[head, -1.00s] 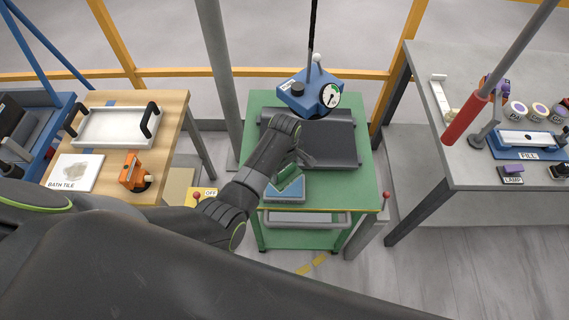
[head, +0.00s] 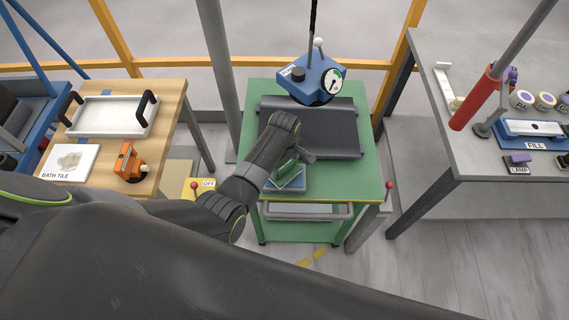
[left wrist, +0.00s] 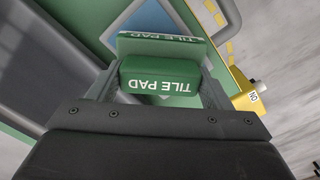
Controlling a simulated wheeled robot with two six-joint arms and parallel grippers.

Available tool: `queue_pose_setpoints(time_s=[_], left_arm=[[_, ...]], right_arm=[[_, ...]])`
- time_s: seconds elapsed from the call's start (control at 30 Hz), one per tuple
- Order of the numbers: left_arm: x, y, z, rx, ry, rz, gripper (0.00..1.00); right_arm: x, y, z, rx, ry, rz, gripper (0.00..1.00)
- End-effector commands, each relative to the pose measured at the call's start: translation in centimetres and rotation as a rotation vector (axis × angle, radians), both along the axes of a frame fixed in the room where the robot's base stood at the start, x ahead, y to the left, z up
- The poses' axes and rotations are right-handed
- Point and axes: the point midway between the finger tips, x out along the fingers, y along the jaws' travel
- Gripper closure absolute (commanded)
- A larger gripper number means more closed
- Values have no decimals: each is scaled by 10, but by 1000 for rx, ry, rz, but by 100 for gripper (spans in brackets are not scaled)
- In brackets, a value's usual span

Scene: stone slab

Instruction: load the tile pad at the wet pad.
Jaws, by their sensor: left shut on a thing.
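The green tile pad (left wrist: 158,80), with its white lettering, is held between the fingers of my left gripper (head: 297,165), which is shut on it. In the head view the tile pad (head: 291,178) is low over the front of the green cart, partly hidden by the gripper. A blue-grey square pad with a pale rim (head: 296,190), which looks like the wet pad, is under it on the cart top. It also shows behind the tile pad in the left wrist view (left wrist: 150,18). I cannot tell whether the two touch. My right gripper is not in view.
The green cart (head: 359,180) also carries a dark tray (head: 330,135) and a blue gauge box (head: 312,80) behind the gripper. A wooden table (head: 178,115) stands left, a grey stone table (head: 440,140) right. A red-knobbed lever (head: 389,186) is at the cart's right.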

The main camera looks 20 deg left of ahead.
Motion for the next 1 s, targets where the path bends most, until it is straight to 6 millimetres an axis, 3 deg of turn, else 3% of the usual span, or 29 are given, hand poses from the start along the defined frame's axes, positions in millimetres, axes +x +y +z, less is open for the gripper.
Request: queue_pose_setpoints(time_s=[1.0], left_arm=[[0, 0, -9, 0, 0, 0, 46]], right_arm=[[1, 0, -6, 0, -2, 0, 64]])
